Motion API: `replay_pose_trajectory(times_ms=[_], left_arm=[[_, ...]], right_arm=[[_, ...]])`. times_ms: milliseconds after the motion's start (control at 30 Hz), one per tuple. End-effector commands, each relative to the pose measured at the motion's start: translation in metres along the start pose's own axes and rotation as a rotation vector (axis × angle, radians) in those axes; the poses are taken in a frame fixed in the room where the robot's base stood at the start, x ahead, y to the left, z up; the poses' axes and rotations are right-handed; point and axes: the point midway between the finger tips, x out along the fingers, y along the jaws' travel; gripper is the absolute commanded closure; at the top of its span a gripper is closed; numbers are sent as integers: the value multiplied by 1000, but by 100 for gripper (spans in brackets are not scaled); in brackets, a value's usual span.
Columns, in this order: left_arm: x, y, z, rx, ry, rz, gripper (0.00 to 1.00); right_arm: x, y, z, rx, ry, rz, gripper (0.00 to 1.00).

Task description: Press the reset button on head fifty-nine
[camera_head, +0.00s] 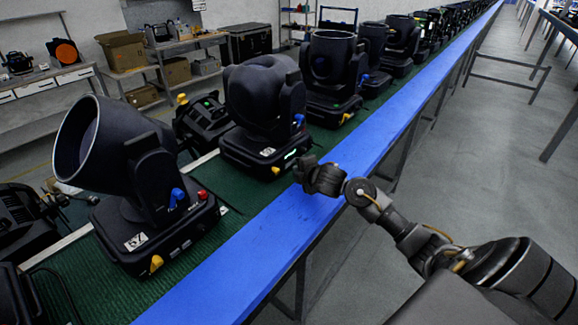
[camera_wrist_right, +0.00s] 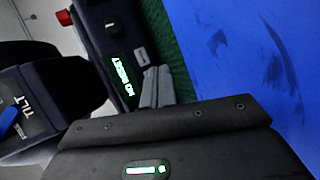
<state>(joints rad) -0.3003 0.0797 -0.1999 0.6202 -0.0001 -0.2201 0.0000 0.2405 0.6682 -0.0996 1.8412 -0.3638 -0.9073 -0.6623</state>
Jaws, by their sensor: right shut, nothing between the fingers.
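The moving head lamp (camera_head: 264,100) in the middle stands on the green belt and bears a white plate (camera_head: 267,152), whose number is small and looks like 59. In the wrist view its black base (camera_wrist_right: 95,30) carries a lit green display (camera_wrist_right: 121,80) with rotated text that seems to include RESET. My right gripper (camera_head: 303,171) is shut and empty, just in front of the base's right front corner. Its fingertips (camera_wrist_right: 152,78) show close beside the display; I cannot tell whether they touch. My left gripper is out of view.
Another lamp (camera_head: 130,170) with plate 57 stands nearer, at left. More lamps (camera_head: 333,70) line the belt behind. A blue rail (camera_head: 250,260) edges the belt, and open grey floor (camera_head: 470,170) lies to the right. Shelves (camera_head: 175,65) stand at the back left.

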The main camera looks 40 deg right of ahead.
Motion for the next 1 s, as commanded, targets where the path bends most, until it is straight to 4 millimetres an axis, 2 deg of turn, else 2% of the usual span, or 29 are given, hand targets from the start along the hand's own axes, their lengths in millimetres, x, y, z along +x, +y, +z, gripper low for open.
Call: replay_pose_trajectory(times_ms=[1000], left_arm=[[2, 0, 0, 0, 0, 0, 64]], right_arm=[[8, 5, -5, 0, 0, 0, 100]])
